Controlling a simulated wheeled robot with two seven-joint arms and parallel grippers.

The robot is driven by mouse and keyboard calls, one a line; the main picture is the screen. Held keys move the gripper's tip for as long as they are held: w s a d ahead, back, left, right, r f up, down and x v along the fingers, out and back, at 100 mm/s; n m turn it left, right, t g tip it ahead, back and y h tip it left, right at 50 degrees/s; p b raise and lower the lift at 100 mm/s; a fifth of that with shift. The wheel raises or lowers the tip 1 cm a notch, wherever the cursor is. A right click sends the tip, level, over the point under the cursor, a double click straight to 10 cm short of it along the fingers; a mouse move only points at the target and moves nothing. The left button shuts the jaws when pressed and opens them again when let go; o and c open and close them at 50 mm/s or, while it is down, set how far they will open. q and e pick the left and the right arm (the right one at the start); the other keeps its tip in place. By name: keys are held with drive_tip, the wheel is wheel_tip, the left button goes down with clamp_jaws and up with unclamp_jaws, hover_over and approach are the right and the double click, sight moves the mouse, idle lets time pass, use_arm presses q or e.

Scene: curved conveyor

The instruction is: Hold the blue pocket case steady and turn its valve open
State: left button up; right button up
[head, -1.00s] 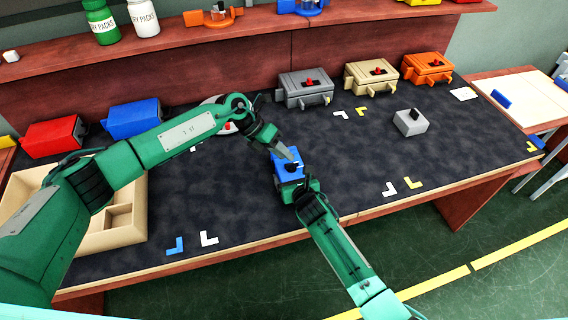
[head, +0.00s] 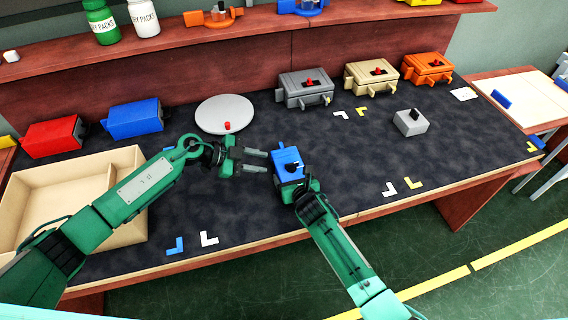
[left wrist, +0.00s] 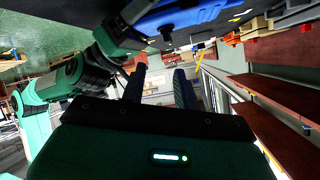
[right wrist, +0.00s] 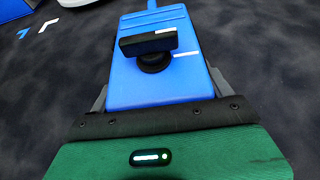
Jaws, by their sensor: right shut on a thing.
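The blue pocket case (head: 287,161) stands on the dark mat near the middle of the table. It fills much of the right wrist view (right wrist: 150,85), where its black valve handle (right wrist: 148,42) lies crosswise on top, beside a white mark. My right gripper (head: 296,186) is shut on the case's near end. My left gripper (head: 257,161) is open and empty, just left of the case and apart from it, with its fingers pointing at the case. In the left wrist view the case (left wrist: 185,18) shows at the top, beyond the open fingers (left wrist: 158,80).
A wooden tray (head: 108,215) lies at the left. A white round plate with a red knob (head: 225,115) is behind my left gripper. Grey (head: 305,90), tan (head: 370,78) and orange (head: 427,68) boxes line the back. A small grey case (head: 410,122) stands at the right.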

sight(288, 164)
use_arm(q)
drive_tip(key=w+d+f+n, duration=0.1)
drive_tip(key=d+n, duration=0.1)
drive_tip(key=w+d+f+n+t, duration=0.1)
drive_tip(key=d+f+n, duration=0.1)
drive_tip(key=d, duration=0.1)
drive_tip(key=w+d+f+n, duration=0.1)
drive_tip(key=d+n, duration=0.1)
drive_tip(key=shift+d+f+t, duration=0.2)
drive_tip(key=shift+f+t, duration=0.1)
drive_tip(key=shift+f, duration=0.1)
idle(0.4)
drive_tip(key=shift+c, duration=0.2)
clamp_jaws()
